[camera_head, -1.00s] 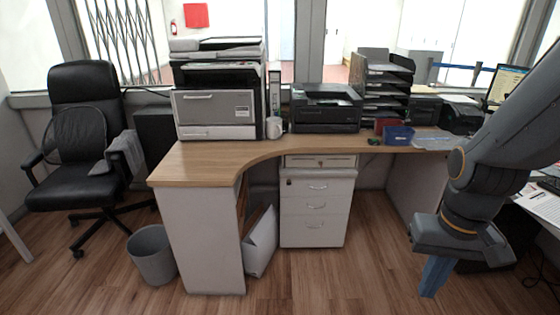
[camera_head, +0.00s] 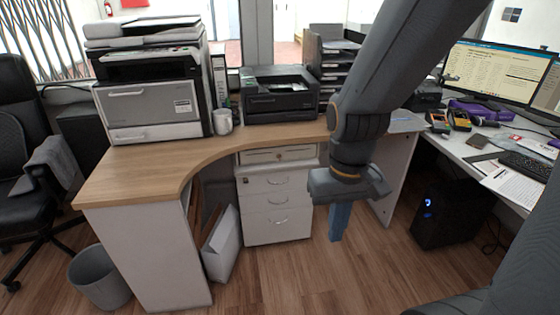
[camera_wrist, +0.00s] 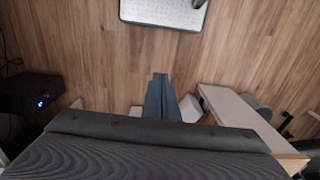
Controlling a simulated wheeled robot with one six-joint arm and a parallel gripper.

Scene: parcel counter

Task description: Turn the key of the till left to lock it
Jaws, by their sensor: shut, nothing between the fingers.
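The till (camera_head: 277,154) is a pale, shallow drawer box under the wooden counter, above a white drawer unit. A small dark spot shows on its front, but I cannot make out the key or which way it points. My gripper (camera_head: 340,222) hangs fingers down to the right of the till and drawer unit, apart from both and lower than the till. Its blue fingers are shut and empty. In the wrist view the fingers (camera_wrist: 160,97) show together over wooden floor; the till cannot be made out there.
The counter (camera_head: 140,165) curves toward me at left, carrying printers. A white drawer unit (camera_head: 277,205) stands under it, with a white box (camera_head: 222,245) beside it. A grey bin (camera_head: 100,275) stands at left. A black computer (camera_head: 450,213) stands under the right desk. Floor ahead is clear.

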